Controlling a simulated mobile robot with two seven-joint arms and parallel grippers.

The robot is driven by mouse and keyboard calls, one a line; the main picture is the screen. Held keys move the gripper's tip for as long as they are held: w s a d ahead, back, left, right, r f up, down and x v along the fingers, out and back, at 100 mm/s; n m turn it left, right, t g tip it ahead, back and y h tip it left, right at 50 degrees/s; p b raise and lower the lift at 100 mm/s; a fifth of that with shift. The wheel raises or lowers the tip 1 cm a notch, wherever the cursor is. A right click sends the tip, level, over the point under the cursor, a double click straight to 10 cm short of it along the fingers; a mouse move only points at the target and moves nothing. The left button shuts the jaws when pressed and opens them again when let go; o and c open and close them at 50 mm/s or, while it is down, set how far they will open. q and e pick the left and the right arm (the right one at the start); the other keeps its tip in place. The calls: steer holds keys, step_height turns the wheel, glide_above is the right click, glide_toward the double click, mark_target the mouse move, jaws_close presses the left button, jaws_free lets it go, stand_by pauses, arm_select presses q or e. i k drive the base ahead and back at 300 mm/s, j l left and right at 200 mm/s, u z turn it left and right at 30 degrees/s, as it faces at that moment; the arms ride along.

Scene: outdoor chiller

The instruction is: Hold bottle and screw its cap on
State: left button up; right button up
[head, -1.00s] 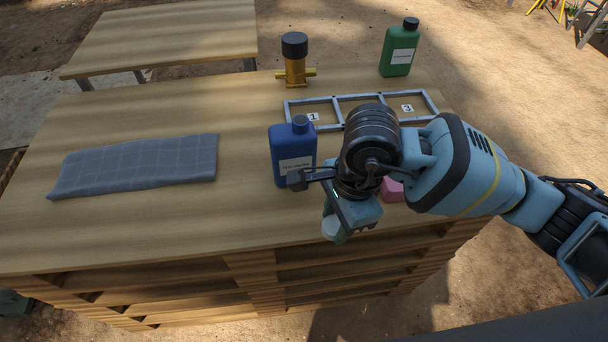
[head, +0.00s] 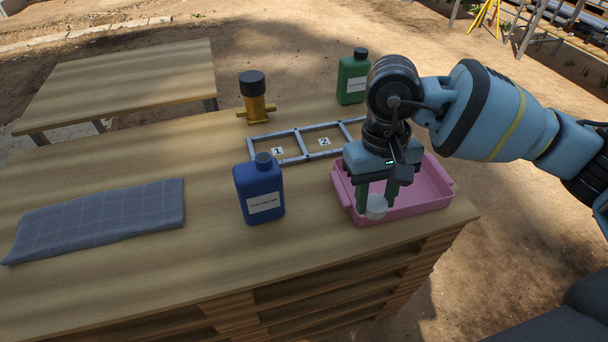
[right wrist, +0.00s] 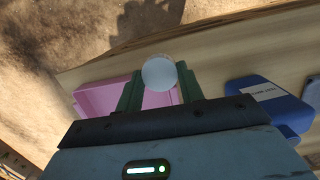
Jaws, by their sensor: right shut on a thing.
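My right gripper (head: 375,201) points down over the front left part of the pink tray. Its green fingers are shut on a round white cap (head: 376,207). The cap also shows between the fingertips in the right wrist view (right wrist: 159,73). A blue bottle (head: 260,196) with a white label stands upright on the table, left of the gripper and apart from it. The bottle has a narrow grey-blue top; I cannot tell if this is a bare neck. The bottle shows at the right in the right wrist view (right wrist: 268,106). My left gripper is not in view.
The pink tray (head: 436,204) sits at the table's right end. A grey frame with numbered cards (head: 294,158) lies behind the blue bottle. A brass fitting with a black top (head: 254,103) and a green bottle (head: 352,83) stand farther back. A folded grey cloth (head: 98,216) lies left.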

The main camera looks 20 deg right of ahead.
mark_target(258, 182)
steer(key=i+l, duration=0.1)
steer(key=l, duration=0.4)
steer(key=i+l, duration=0.15)
steer(key=l, duration=0.3)
steer(key=i+l, duration=0.1)
steer(key=l, duration=0.4)
steer(key=i+l, duration=0.1)
steer(key=l, duration=0.35)
steer(key=u, duration=1.25)
